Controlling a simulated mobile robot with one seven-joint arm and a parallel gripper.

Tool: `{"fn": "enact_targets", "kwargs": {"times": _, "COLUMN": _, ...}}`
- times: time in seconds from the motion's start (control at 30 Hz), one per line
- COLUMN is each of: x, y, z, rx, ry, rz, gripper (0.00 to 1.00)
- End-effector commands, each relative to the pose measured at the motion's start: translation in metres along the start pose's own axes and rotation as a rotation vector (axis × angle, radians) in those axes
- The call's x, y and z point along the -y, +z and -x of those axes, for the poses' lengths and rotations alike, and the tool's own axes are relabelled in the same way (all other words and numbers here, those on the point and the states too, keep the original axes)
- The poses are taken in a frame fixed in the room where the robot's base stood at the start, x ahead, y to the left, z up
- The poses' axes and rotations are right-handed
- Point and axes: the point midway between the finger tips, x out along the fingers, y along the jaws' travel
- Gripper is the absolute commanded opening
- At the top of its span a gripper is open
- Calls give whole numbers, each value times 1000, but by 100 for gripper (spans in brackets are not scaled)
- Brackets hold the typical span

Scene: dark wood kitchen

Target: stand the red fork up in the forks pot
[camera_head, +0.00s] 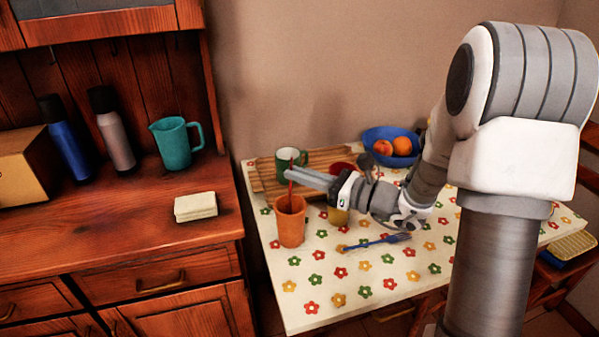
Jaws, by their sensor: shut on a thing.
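My gripper (291,174) is shut on the red fork (290,184) just above the orange pot (291,225). The red fork is thin and roughly upright, and its lower part goes behind the pot's near rim, so its lower end is hidden. The orange pot stands upright near the left side of the flowered table. I cannot read any label on it.
A green mug (286,163) and a red item (343,168) are by the wooden tray (267,186) behind my gripper. A blue bowl (376,137) holds oranges at the back. The table's front (350,290) is clear. A dark wood cabinet (110,225) stands at left.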

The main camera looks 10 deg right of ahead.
Motion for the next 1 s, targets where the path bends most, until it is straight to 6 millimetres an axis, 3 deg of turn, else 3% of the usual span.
{"fn": "enact_targets", "kwargs": {"times": 0.37, "x": 0, "y": -4, "z": 0, "rx": 0, "ry": 0, "rz": 0, "gripper": 0}}
{"fn": "enact_targets", "kwargs": {"times": 0.4, "x": 0, "y": -4, "z": 0, "rx": 0, "ry": 0, "rz": 0, "gripper": 15}}
{"fn": "enact_targets", "kwargs": {"times": 0.57, "x": 0, "y": -4, "z": 0, "rx": 0, "ry": 0, "rz": 0, "gripper": 43}}
{"fn": "enact_targets", "kwargs": {"times": 0.87, "x": 0, "y": -4, "z": 1, "rx": 0, "ry": 0, "rz": -1, "gripper": 44}}
{"fn": "enact_targets", "kwargs": {"times": 1.0, "x": 0, "y": -4, "z": 11, "rx": 0, "ry": -1, "rz": -1, "gripper": 44}}
